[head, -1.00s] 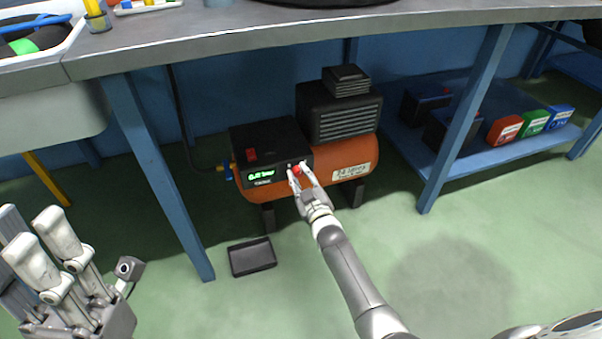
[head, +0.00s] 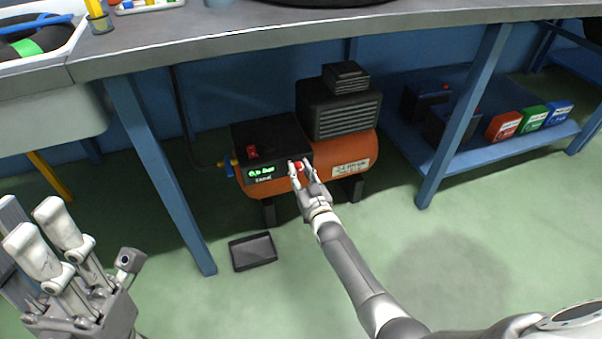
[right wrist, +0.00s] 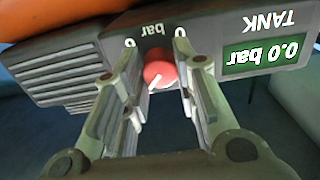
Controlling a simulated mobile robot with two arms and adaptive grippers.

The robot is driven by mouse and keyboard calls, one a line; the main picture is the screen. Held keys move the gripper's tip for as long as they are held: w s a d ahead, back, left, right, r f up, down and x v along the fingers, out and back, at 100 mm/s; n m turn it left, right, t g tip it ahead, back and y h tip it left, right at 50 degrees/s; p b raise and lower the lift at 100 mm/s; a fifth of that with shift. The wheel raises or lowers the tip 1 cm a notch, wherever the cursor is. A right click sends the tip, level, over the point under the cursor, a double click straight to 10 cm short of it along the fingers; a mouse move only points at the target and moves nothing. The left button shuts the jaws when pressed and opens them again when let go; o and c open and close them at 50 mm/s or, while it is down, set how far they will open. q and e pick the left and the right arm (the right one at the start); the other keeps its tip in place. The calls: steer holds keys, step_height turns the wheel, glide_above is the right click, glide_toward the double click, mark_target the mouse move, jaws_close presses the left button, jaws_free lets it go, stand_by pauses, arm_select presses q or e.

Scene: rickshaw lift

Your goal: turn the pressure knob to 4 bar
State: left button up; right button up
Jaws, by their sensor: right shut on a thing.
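The compressor (head: 225,190) has an orange tank and a black box on top, and stands under the workbench. The red pressure knob (right wrist: 160,74) sits on its front panel, with a white pointer line and a "bar" label; it also shows in the head view (head: 298,166). My right gripper (head: 301,168) is shut on the knob, one finger on each side, as the right wrist view (right wrist: 158,78) shows. The green display (right wrist: 265,55) reads 0.0 bar beside the word TANK. My left gripper (head: 50,245) is at the lower left, away from the compressor, its fingers seen from behind.
A red switch (head: 252,152) is on top of the black box. A black tray (head: 253,251) lies on the floor. Blue table legs (head: 165,180) stand left and right of the compressor. A low shelf (head: 480,159) at right holds several coloured boxes.

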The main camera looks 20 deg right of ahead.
steer(key=shift+f, duration=0.1)
steer(key=o, duration=1)
steer(key=shift+o, duration=0.3)
steer(key=s, duration=1.2)
steer(key=shift+d, duration=0.25)
